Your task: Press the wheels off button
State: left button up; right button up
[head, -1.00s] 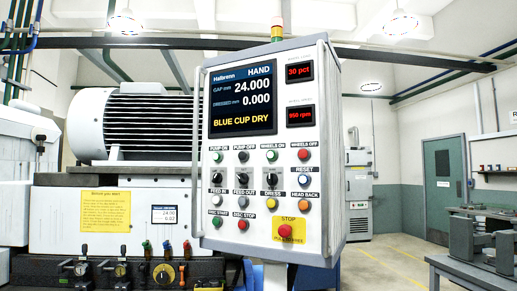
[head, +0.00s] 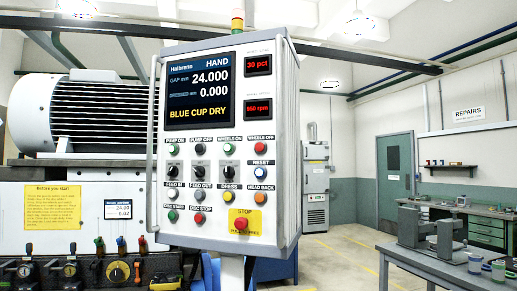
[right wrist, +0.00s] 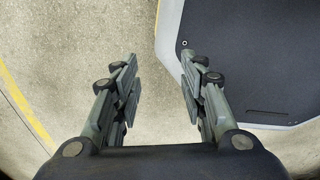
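The control panel (head: 282,180) stands upright in the middle of the head view. The wheels off button (head: 261,149) is the red one at the right end of its top button row, under the label WHEELS OFF. The green wheels on button (head: 229,149) is just left of it. The panel screen (head: 201,88) reads HAND, 24.000, 0.000 and BLUE CUP DRY. My right gripper (right wrist: 160,90) shows in the right wrist view, open and empty, its fingers apart above the floor. Neither gripper shows in the head view, so nothing of mine touches the panel there.
Below are a blue reset button (head: 261,174), an orange head back button (head: 260,198) and a red stop button (head: 241,224) on yellow. A grinder motor (head: 75,113) stands left. A workbench (head: 440,262) is at right. The floor (head: 335,254) between is clear.

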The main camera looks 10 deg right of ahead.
grip_shut()
dwell(1.1)
